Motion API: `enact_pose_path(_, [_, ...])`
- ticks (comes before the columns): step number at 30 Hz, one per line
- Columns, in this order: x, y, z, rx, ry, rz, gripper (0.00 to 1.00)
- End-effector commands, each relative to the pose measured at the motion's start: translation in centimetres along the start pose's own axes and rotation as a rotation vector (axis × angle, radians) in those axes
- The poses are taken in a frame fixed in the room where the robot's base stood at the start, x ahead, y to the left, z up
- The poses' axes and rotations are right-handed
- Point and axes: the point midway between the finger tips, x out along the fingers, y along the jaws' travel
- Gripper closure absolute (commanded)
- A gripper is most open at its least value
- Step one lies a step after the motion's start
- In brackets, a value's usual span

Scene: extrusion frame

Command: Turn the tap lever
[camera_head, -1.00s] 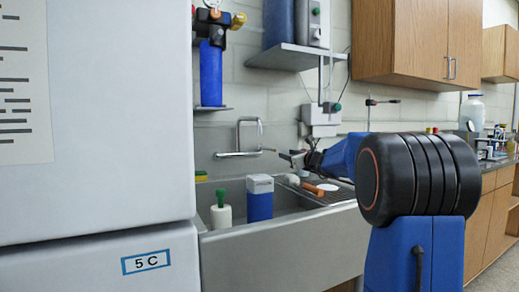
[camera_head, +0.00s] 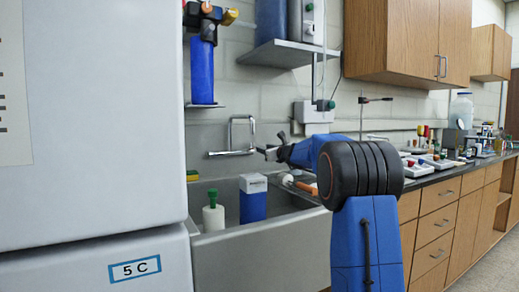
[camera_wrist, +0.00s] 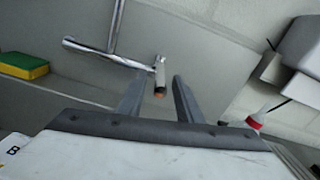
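The chrome tap (camera_head: 242,136) is on the wall above the steel sink, with an upright bent spout and a horizontal bar. In the wrist view, the tap (camera_wrist: 97,55) is ahead, and its short lever (camera_wrist: 159,72) with a copper-coloured tip is at the bar's right end. My gripper (camera_head: 272,150) is just right of the bar's end. In the wrist view, my gripper (camera_wrist: 164,84) is open, and the lever's tip appears between its two fingers. I cannot tell whether they touch it.
The sink (camera_head: 285,234) holds a blue-and-white box (camera_head: 253,206) and a white bottle with a green top (camera_head: 213,218). A yellow-green sponge (camera_wrist: 22,66) lies left of the tap. A large white cabinet (camera_head: 100,110) stands close on the left.

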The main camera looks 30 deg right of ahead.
Motion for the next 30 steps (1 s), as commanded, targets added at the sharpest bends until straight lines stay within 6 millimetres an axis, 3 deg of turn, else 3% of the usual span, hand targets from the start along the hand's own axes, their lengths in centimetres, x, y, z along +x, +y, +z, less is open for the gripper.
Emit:
enact_pose_path(3, [2.1, 0.0, -0.1, 0.000, 0.000, 0.001, 0.68])
enact_pose_path(10, [4.8, 0.0, 0.0, -0.001, -0.001, 0.001, 0.68])
enact_pose_path(24, [5.8, 0.0, 0.0, 0.000, 0.000, 0.000, 0.68])
enact_pose_path(28, [5.8, 0.0, 0.0, 0.000, 0.000, 0.000, 0.99])
enact_pose_path(30, [5.8, 0.0, 0.0, 0.000, 0.000, 0.000, 1.00])
